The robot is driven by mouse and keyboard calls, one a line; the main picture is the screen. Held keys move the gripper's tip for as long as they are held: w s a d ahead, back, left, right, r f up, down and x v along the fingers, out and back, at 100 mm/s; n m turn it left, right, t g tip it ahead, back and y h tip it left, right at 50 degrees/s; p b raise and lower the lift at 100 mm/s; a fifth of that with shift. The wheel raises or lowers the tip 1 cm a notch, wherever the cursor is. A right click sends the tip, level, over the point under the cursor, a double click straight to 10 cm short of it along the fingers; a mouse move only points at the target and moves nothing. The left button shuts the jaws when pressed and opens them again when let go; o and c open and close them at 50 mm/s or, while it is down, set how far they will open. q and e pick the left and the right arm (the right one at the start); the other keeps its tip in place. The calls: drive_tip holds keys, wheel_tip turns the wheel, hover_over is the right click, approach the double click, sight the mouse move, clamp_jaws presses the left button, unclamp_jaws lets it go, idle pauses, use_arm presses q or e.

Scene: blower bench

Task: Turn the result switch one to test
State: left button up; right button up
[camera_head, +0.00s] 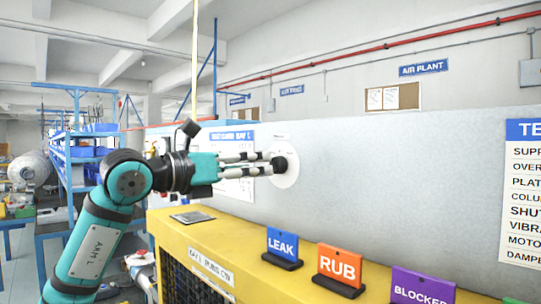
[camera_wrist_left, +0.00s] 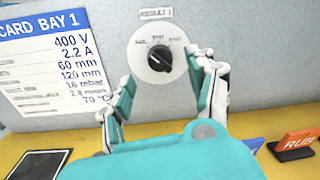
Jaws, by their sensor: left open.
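The result switch is a black knob (camera_head: 280,164) on a round white dial (camera_head: 287,178), fixed to the grey panel wall. In the left wrist view the knob (camera_wrist_left: 160,57) sits at the middle of the dial (camera_wrist_left: 142,67), under a label reading RESULT 1. Small position words along the dial's upper part are too blurred to read surely, and I cannot tell which one the knob points to. My left gripper (camera_head: 264,163) is open, facing the wall, its fingertips close to the knob. In the wrist view its fingers are spread to either side of the knob. My right gripper is out of view.
A yellow cabinet (camera_head: 240,236) stands below the switch, bearing LEAK (camera_head: 282,243), RUB (camera_head: 340,264) and BLOCKED (camera_head: 422,287) signs and a dark flat plate (camera_head: 192,217). A CARD BAY 1 sheet (camera_wrist_left: 55,65) hangs left of the dial.

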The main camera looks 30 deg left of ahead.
sight(270, 164)
use_arm(q)
drive_tip(key=p+x, duration=0.1)
drive_tip(key=x, duration=0.3)
drive_tip(key=shift+r, duration=0.15)
drive_tip(key=shift+w+d, duration=0.2)
drive_tip(key=shift+w, duration=0.3)
drive_tip(key=c, duration=1.1)
drive_tip(key=shift+c, duration=0.2)
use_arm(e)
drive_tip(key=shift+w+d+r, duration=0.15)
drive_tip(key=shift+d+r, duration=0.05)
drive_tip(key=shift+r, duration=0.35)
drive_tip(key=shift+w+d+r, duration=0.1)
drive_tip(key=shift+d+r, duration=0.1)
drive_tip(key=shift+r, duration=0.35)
